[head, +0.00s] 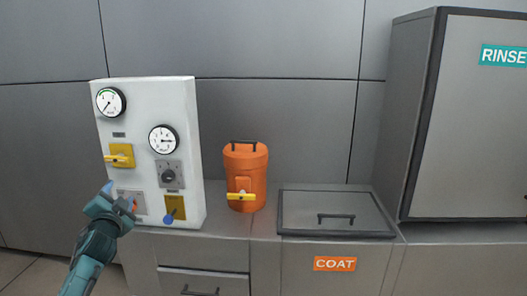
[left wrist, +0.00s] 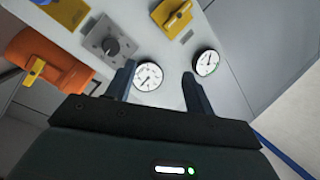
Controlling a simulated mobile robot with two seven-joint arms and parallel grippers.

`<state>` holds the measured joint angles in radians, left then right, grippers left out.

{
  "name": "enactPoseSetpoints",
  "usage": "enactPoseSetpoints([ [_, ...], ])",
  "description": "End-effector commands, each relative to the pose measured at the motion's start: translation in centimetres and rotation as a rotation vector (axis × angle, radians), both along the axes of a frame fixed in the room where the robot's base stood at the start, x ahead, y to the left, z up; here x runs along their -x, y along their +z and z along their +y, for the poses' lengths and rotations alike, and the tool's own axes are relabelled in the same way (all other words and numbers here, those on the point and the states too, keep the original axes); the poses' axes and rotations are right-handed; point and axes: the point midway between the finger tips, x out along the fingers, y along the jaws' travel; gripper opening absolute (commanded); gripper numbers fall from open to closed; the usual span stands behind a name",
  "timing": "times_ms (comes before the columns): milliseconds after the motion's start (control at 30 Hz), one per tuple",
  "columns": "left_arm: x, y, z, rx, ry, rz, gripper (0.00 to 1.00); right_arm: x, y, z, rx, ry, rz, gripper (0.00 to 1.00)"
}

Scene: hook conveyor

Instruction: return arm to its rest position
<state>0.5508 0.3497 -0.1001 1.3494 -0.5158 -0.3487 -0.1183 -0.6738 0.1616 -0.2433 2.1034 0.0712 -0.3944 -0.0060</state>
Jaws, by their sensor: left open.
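My left gripper (head: 120,194) is in front of the lower left of a white control panel (head: 148,96) in the head view. In the left wrist view its two fingers (left wrist: 160,80) stand apart, with only the panel face and a gauge (left wrist: 148,76) behind them. No object is held between them. The gripper partly covers a grey plate (head: 134,201) on the panel, with something orange beside the fingers. I cannot tell whether the fingers touch the panel. My right gripper is not in view.
The panel carries two gauges, a yellow handle (head: 119,155), a black knob (head: 168,177) and a blue-tipped lever (head: 168,219). An orange canister (head: 245,168) and a closed lidded COAT tank (head: 336,207) stand to the right. A RINSE cabinet (head: 470,120) is at far right.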

Motion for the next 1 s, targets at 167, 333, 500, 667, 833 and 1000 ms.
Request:
enactPoseSetpoints([
  [167,-0.3,-1.7,-1.2,0.354,-0.076,0.01,0.53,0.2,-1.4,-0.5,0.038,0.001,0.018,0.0],
  [333,-0.5,-2.8,-2.6,0.649,-0.14,0.026,0.53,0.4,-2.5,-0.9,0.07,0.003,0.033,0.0],
  [500,3.3,-9.8,-6.2,0.649,-0.167,0.129,0.53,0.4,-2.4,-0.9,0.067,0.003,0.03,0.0],
  [667,8.2,-16.0,-9.9,0.676,-0.197,0.229,0.53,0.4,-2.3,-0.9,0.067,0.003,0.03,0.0],
  [833,16.8,-23.0,-14.9,0.737,-0.231,0.366,0.53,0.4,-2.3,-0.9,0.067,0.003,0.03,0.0],
  [1000,27.3,-27.7,-19.7,0.831,-0.25,0.507,0.53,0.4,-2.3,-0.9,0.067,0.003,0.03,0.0],
])
